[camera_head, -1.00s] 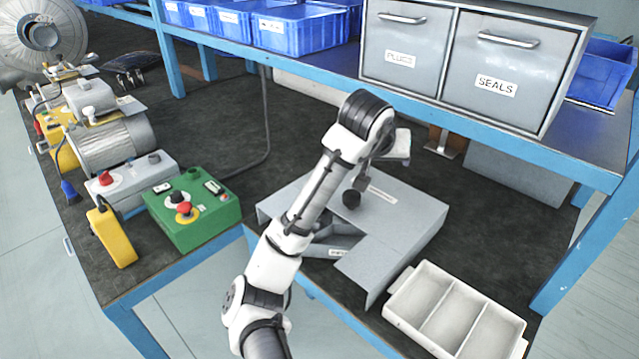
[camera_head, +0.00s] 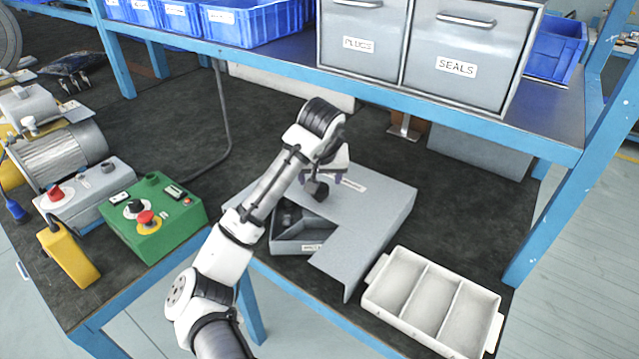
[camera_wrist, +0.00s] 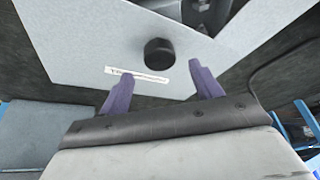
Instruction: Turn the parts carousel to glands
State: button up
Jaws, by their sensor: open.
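The parts carousel (camera_head: 375,215) is a grey sheet-metal housing on the bench, with a cut-out at its front left. Dark compartments show through the cut-out, one with a small white label (camera_head: 312,248) too small to read surely. A black knob (camera_head: 318,190) stands on top; it also shows in the wrist view (camera_wrist: 158,52). A white label strip (camera_wrist: 137,75) lies beside the knob. My gripper (camera_head: 322,178) is over the housing close to the knob. In the wrist view its two purple fingers (camera_wrist: 160,78) are apart, with nothing between their tips; the knob lies just beyond them.
A white three-part tray (camera_head: 375,299) sits at the front right. A green control box (camera_head: 155,220) with a red button and a yellow pendant (camera_head: 68,255) are at the left. A shelf with PLUGS and SEALS drawers (camera_head: 462,50) overhangs the back.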

aim_at(320, 187)
jog(key=shift+x, duration=2.1)
jog(key=shift+c, duration=0.2)
jog(key=c, duration=1.3)
